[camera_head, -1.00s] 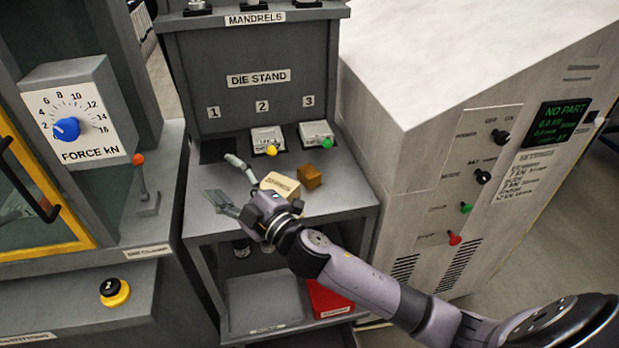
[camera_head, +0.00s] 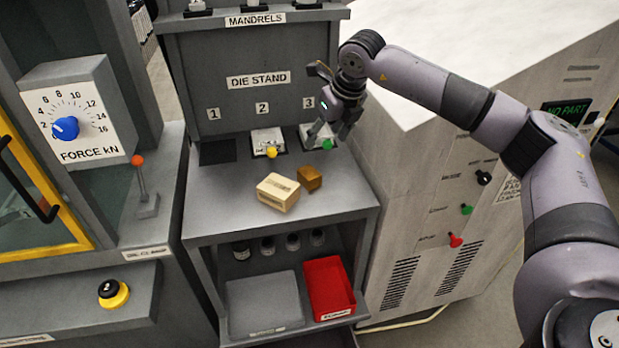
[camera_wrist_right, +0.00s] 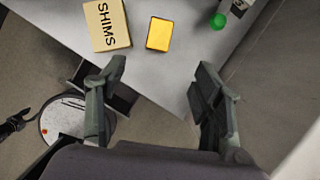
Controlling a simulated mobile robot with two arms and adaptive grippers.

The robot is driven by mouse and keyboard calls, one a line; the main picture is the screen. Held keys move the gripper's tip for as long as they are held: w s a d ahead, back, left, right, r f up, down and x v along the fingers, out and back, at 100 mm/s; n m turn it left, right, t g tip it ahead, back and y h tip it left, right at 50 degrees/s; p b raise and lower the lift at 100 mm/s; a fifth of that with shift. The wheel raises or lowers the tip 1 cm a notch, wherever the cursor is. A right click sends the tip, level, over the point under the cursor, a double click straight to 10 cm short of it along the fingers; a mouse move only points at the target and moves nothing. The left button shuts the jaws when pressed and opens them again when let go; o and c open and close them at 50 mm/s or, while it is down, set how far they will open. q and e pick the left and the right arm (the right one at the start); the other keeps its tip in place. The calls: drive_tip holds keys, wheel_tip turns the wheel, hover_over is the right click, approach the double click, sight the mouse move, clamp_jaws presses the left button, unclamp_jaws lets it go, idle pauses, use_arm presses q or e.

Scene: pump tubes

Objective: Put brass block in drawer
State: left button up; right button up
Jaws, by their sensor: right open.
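The brass block (camera_head: 309,178), a small golden-brown cube, sits on the die stand's table beside a cream box. It shows yellow in the right wrist view (camera_wrist_right: 159,34), beyond the fingertips. My right gripper (camera_head: 325,105) is raised near die position 3. It is open and empty, and its fingers are wide apart in the right wrist view (camera_wrist_right: 157,75). It is apart from the block. I cannot clearly make out a drawer. My left gripper is not in view.
The cream box (camera_head: 278,192) is labelled SHIMS in the wrist view. Dies with a yellow knob (camera_head: 271,152) and a green knob (camera_head: 327,144) stand behind the block. A red bin (camera_head: 329,287) sits on the lower shelf. The table's front left is clear.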

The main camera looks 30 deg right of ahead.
drive_tip(key=p, duration=0.2)
approach(309, 171)
drive_tip(key=x, duration=0.4)
drive_tip(key=shift+f, duration=0.35)
drive_tip(key=shift+w+a+f+p, duration=0.1)
drive_tip(key=shift+w+f+p, duration=0.1)
drive_tip(key=shift+f+p, duration=0.35)
drive_tip(key=p+x, duration=0.1)
drive_tip(key=x, duration=0.3)
drive_tip(key=shift+w+f, duration=0.1)
clamp_jaws()
drive_tip(key=shift+w, duration=0.1)
